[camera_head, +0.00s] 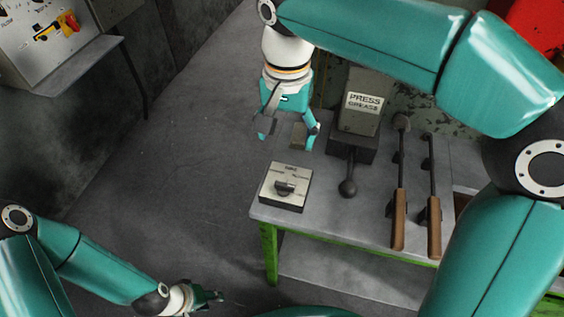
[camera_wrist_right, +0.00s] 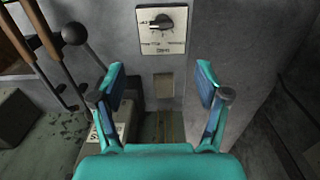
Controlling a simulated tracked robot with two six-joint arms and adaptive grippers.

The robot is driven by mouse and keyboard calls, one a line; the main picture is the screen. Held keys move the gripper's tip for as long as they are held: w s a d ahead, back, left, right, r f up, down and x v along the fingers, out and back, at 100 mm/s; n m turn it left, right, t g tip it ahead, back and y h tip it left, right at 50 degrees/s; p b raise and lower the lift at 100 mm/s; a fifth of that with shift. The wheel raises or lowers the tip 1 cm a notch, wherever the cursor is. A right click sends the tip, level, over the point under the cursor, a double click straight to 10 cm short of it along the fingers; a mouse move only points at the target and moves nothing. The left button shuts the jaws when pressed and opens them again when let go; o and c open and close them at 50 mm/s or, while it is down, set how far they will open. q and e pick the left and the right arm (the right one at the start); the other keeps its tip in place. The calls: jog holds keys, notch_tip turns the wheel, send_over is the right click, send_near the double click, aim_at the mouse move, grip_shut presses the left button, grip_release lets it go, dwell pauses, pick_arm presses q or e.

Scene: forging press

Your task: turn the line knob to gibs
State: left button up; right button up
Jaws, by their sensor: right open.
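The line knob (camera_head: 285,188) is a dark knob on a pale square plate (camera_head: 297,174) at the near left corner of the grey bench. In the right wrist view the knob (camera_wrist_right: 161,24) and its plate (camera_wrist_right: 147,46) show at the top, ahead of the fingers. The lettering on the plate is too small to read surely. My right gripper (camera_head: 288,134) hangs just behind the plate, apart from the knob. In the right wrist view its fingers (camera_wrist_right: 161,88) are spread and empty. My left gripper (camera_head: 212,296) is low at the left, away from the bench; its finger opening is unclear.
A grey box labelled PRESS GREASE (camera_head: 358,115) with a ball-ended lever (camera_head: 348,187) stands right of the plate. Two wooden-handled tools (camera_head: 399,220) lie farther right. A control panel (camera_head: 30,40) with a red and yellow switch is at upper left. The floor left of the bench is clear.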

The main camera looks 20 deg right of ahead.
aim_at(285, 184)
jog(key=f, duration=1.6)
jog(key=shift+w+f, duration=0.2)
jog(key=shift+f, duration=0.15)
